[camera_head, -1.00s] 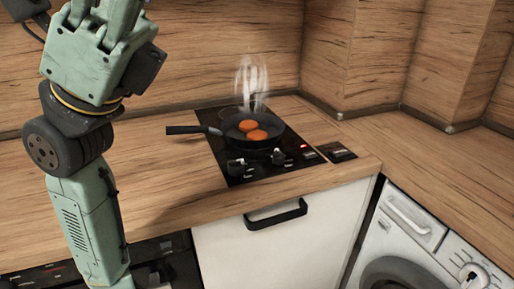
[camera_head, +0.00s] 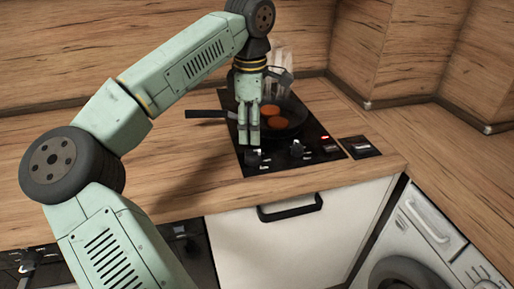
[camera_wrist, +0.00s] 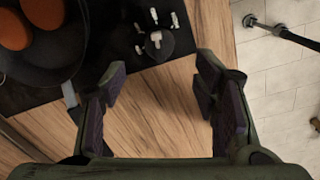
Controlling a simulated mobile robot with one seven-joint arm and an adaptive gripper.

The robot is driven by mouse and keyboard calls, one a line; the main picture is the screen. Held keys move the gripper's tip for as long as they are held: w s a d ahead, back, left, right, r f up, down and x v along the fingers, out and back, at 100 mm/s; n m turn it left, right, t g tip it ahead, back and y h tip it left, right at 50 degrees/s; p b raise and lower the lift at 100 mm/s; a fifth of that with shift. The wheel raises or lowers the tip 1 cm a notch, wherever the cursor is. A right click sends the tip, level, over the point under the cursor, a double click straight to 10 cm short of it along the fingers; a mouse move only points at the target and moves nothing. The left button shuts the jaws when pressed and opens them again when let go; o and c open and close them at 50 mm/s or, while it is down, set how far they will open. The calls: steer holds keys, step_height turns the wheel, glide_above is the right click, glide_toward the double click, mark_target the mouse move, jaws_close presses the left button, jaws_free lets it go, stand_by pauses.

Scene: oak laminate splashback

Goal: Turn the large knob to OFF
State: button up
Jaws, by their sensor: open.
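The black cooktop (camera_head: 321,148) has two dark knobs with light pointers at its front edge, the left knob (camera_head: 254,158) and the right knob (camera_head: 297,150). I cannot tell which is larger. My gripper (camera_head: 249,138) points down just above the left knob in the head view; contact is not clear. In the wrist view my gripper (camera_wrist: 163,78) is open, with nothing between its fingers. The right knob (camera_wrist: 158,42) shows there ahead of the fingertips, beside white marks. A grey pointer (camera_wrist: 71,95), apparently the left knob's, is partly hidden by the left finger.
A black pan (camera_head: 292,119) with two orange-brown round pieces (camera_head: 271,116) steams on the cooktop close to my gripper. Its handle (camera_head: 206,114) points left. A red light (camera_head: 325,137) glows on the panel. Bare counter (camera_head: 195,160) lies left; a drawer handle (camera_head: 290,208) juts out below.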

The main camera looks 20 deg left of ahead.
mark_target(253, 151)
steer(key=f, duration=0.2)
steer(key=f+p, duration=0.1)
steer(key=f, duration=0.2)
steer(key=f+p, duration=0.1)
steer(key=f, duration=0.2)
steer(key=shift+w+f, duration=0.25)
steer(key=shift+c, duration=0.5)
steer(key=c, duration=1.1)
